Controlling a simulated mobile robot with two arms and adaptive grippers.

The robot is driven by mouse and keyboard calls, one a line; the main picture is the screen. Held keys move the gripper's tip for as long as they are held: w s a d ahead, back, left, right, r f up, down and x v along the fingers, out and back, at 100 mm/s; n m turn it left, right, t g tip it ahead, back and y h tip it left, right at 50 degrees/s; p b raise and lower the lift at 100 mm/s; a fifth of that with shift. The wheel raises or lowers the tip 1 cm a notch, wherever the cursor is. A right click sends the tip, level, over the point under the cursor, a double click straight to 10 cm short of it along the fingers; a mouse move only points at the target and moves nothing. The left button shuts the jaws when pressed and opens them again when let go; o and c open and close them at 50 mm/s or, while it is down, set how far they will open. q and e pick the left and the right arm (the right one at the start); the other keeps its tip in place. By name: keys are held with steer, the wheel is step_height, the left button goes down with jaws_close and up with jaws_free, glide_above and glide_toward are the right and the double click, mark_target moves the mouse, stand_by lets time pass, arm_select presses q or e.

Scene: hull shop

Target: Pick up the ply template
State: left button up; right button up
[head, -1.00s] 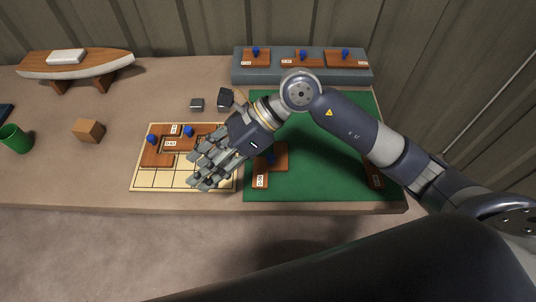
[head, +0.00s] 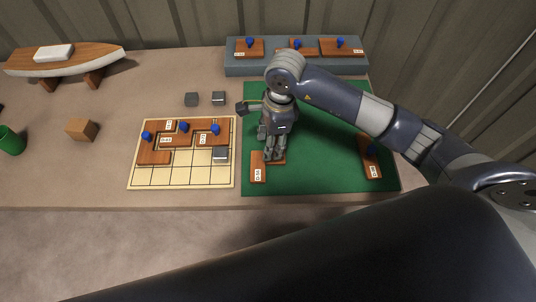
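Brown ply pieces with white labels and blue knobs lie in several places; I cannot tell which is the ply template named. My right gripper (head: 272,153) points down over the green mat, at an L-shaped brown piece (head: 258,172). The gripper hides much of this piece and any knob on it. The fingertips are close to it, but I cannot tell whether they touch or are closed. Another brown piece (head: 366,152) lies at the mat's right side. My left gripper is not in view.
A gridded board (head: 180,180) holds brown pieces (head: 212,138) and a grey block (head: 220,155). Two grey blocks (head: 191,99) lie behind it. A grey-blue shelf (head: 300,69) carries three pieces. A wooden cube (head: 81,129), green cup (head: 11,140) and boat model (head: 65,63) stand left.

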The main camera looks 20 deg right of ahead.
steer(key=f, duration=0.2)
steer(key=f+p, duration=0.1)
steer(key=shift+a+f, duration=0.25)
steer(key=shift+f, duration=0.4)
jaws_close()
steer(key=shift+r, duration=0.1)
steer(key=shift+w+r, duration=0.1)
steer(key=shift+r, duration=0.3)
step_height(320, 180, up, 2)
steer(key=shift+r+b, duration=0.25)
steer(key=shift+b, duration=0.6)
steer(key=s+a+b, duration=0.1)
steer(key=s+b, duration=0.1)
steer(key=s, duration=0.6)
steer(key=s+a+r+b, duration=0.1)
steer(key=s+a, duration=0.1)
steer(key=s, duration=0.5)
steer(key=shift+s+a+r+b, duration=0.25)
steer(key=shift+s+r+b, duration=0.05)
steer(key=shift+s+b, duration=0.1)
